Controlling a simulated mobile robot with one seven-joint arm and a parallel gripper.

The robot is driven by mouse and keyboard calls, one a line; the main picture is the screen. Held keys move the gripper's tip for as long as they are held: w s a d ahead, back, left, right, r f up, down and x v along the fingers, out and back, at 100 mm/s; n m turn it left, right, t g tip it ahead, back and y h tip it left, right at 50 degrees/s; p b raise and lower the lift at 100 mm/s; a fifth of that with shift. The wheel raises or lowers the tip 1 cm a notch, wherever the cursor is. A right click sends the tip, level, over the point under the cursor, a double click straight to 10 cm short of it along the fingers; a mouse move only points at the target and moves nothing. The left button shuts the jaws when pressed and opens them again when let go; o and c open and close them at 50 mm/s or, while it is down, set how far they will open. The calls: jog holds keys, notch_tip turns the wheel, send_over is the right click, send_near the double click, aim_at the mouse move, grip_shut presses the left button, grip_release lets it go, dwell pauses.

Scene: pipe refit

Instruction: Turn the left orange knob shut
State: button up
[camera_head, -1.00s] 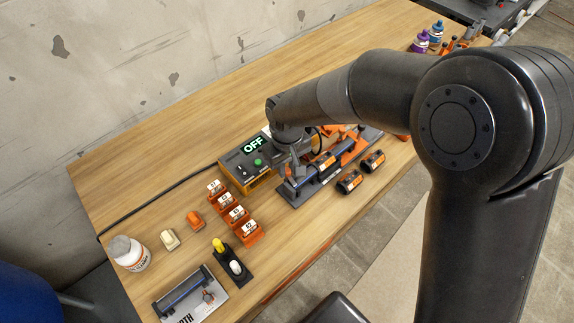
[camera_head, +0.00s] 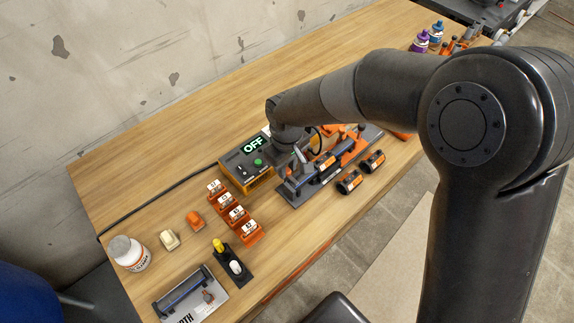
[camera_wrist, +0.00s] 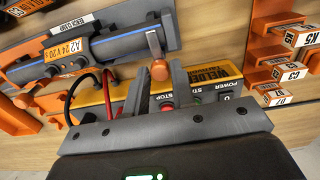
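The left orange knob (camera_wrist: 160,70) shows in the wrist view on the end of a short grey lever at the right end of the clamped pipe (camera_wrist: 95,50). My gripper (camera_wrist: 160,76) is open, with one finger on each side of the knob. A gap seems to show between the fingers and the knob; contact cannot be told. In the head view the knob (camera_head: 289,171) is a small orange spot beside my gripper (camera_head: 299,157), at the near left end of the pipe fixture (camera_head: 289,192). Another orange knob (camera_wrist: 22,100) shows at the left of the wrist view.
The welding power box (camera_head: 245,162) stands close to the fixture and reads OFF. Its red and black cables run close to my fingers in the wrist view. The table's back left is clear.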

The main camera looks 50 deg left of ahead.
aim_at(288, 170)
jog(key=o, duration=0.3)
jog(key=shift+o, duration=0.2)
notch_tip(288, 170, up, 11)
dwell(0.4)
jog(key=shift+w+f, duration=0.1)
dwell(0.3)
jog(key=w+d+r+m+t, duration=0.1)
jog(key=w+d+r+m, duration=0.25)
jog(key=d, duration=0.55)
jog(key=w+d+r+m+t, duration=0.1)
jog(key=w+d+r+m, duration=0.1)
jog(key=w+d+r, duration=0.45)
jog(key=w+d+r+m+t, duration=0.1)
jog(key=w+d+m, duration=0.2)
jog(key=d, duration=0.7)
jog(key=s+d+m+t, duration=0.1)
jog(key=s+d+m, duration=0.1)
jog(key=d, duration=0.6)
jog(key=s+d+r+m, duration=0.1)
jog(key=s+d+m, duration=0.2)
jog(key=d, duration=0.5)
jog(key=s+d+r+m+t, duration=0.1)
jog(key=s+d+m, duration=0.2)
jog(key=d, duration=0.6)
jog(key=shift+s+m+t, duration=0.25)
jog(key=shift+m+t, duration=0.05)
jog(key=shift+m, duration=0.55)
